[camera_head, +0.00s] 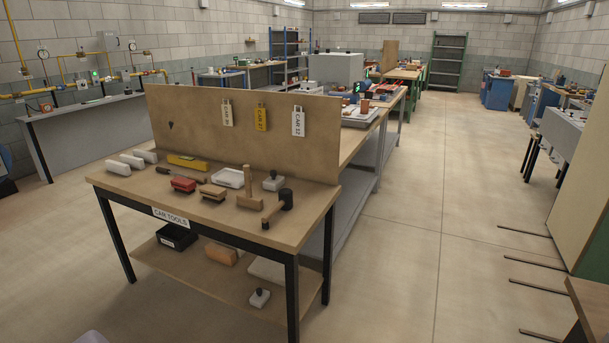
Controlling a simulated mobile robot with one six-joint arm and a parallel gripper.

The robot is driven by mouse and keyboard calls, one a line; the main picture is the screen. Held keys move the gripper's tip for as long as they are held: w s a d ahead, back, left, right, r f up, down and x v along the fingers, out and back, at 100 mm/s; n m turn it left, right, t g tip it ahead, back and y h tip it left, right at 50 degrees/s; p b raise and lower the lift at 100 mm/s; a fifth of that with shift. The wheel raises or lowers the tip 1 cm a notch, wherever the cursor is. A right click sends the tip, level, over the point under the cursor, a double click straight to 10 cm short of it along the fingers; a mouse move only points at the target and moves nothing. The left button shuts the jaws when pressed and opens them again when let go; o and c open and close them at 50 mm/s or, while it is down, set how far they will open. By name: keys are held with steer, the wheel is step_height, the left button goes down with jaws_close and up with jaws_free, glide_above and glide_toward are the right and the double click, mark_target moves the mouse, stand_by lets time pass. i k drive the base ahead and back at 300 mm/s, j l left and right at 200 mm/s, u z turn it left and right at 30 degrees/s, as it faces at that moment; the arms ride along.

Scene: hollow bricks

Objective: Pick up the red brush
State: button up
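A small red block-shaped thing with a darker underside, which looks like the red brush (183,184), lies on the top of the wooden workbench (130,187) labelled "CAR TOOLS". It lies left of the middle of the bench top, in front of a yellow box-like thing (188,162). A tan brush-like block (212,192) lies just to its right, and a thin dark-handled tool (172,190) lies close to its left. Bristles are too small to make out. My gripper is not in view.
A backboard (200,115) with hanging tags rises behind. A lower shelf holds more items. Open floor (420,270) lies to the right.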

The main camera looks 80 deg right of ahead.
mark_target(181, 185)
steer(key=z, duration=1.75)
steer(key=u, duration=2.2)
steer(key=z, duration=2.2)
steer(key=i+j+z, duration=0.2)
steer(key=i+j, duration=0.3)
steer(key=i, duration=0.5)
steer(key=i+j+z, duration=0.2)
steer(key=i+j, duration=0.45)
steer(key=i, duration=0.35)
steer(key=i+j+z, duration=0.2)
steer(key=i+j, duration=0.55)
steer(key=i, duration=0.2)
